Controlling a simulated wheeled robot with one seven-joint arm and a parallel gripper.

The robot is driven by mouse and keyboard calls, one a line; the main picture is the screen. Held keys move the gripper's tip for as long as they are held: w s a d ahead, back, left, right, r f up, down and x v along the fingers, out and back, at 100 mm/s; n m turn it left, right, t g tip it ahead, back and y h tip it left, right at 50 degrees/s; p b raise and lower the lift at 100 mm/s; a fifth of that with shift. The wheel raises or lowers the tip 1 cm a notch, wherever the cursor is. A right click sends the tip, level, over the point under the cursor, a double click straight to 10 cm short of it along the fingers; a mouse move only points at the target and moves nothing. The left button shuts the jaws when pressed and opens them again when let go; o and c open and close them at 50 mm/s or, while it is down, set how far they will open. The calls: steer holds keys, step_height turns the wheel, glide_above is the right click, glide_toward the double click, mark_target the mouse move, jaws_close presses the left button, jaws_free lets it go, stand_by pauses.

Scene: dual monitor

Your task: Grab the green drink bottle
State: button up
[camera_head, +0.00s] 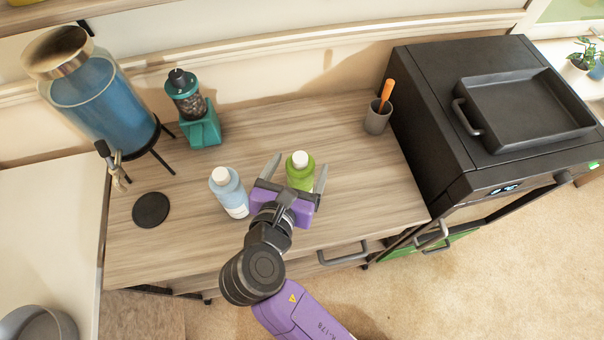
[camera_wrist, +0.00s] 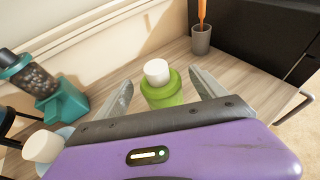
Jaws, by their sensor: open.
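My gripper (camera_head: 299,172) is open, with one finger to the left of the bottle and one to the right. In the wrist view the green bottle (camera_wrist: 161,90) shows between the two spread fingers, with gaps on both sides. Its lower part is hidden behind my gripper body. No contact with the fingers shows.
A blue bottle (camera_head: 229,192) with a white cap stands just left of my gripper. A grey cup (camera_head: 377,118) with an orange-handled tool, a teal grinder (camera_head: 202,130), a blue dispenser (camera_head: 106,103) and a black coaster (camera_head: 151,210) are on the table. A black oven (camera_head: 430,100) stands at right.

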steer(key=shift+x, duration=2.25)
steer(key=shift+f, duration=0.1)
jaws_close()
